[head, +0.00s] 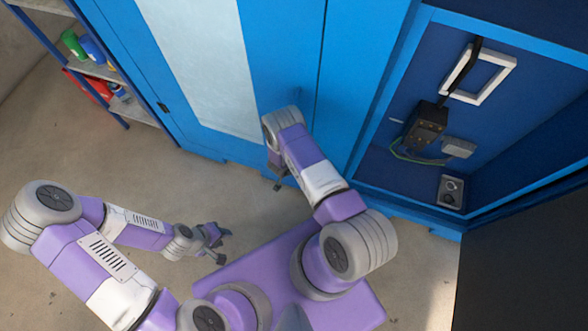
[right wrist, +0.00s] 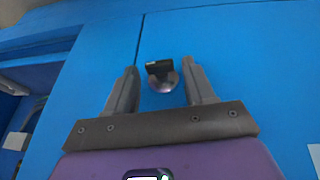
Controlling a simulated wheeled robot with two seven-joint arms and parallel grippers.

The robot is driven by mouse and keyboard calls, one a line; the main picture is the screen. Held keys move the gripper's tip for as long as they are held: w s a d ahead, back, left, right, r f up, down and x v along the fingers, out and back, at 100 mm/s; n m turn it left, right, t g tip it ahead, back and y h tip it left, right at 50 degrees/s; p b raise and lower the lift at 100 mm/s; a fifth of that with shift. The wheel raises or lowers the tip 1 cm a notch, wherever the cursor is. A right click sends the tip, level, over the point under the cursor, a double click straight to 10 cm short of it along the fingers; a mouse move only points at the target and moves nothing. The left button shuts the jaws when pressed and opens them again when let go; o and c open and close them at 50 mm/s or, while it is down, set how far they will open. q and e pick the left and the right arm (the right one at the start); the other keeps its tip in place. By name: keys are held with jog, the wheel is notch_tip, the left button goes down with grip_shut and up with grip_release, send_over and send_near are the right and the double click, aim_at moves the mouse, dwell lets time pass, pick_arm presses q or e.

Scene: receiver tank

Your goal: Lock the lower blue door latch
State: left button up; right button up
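The latch (right wrist: 162,76) shows in the right wrist view as a dark handle on a round metallic base, on the blue door (right wrist: 225,60) beside a vertical seam. My right gripper (right wrist: 159,67) is open and empty, its two fingers on either side of the latch in the picture. I cannot tell whether they touch it. In the head view the right arm reaches the blue cabinet front (head: 283,60), and the latch is not clearly visible there. My left gripper (head: 222,244) is open and empty, low over the floor, away from the cabinet.
An open bay (head: 400,180) at right holds a white frame (head: 497,72), a black box (head: 425,123) with cables and a grey switch box (head: 451,192). Shelves (head: 98,69) with coloured containers stand at the far left. A dark panel (head: 525,265) blocks the lower right. The floor at left is clear.

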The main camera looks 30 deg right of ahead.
jog(key=c, duration=0.8)
jog(key=shift+s+d+r+p, duration=0.1)
jog(key=shift+d+r+p, duration=0.05)
jog(key=shift+p, duration=0.5)
jog(key=shift+c, duration=0.2)
jog(key=shift+t+y+p, duration=0.4)
jog(key=shift+y, duration=0.1)
jog(key=o, duration=1)
jog(key=shift+o, duration=0.2)
jog(key=p+v, duration=0.3)
jog(key=v, duration=0.4)
jog(key=shift+s+r, duration=0.15)
jog(key=shift+s, duration=0.05)
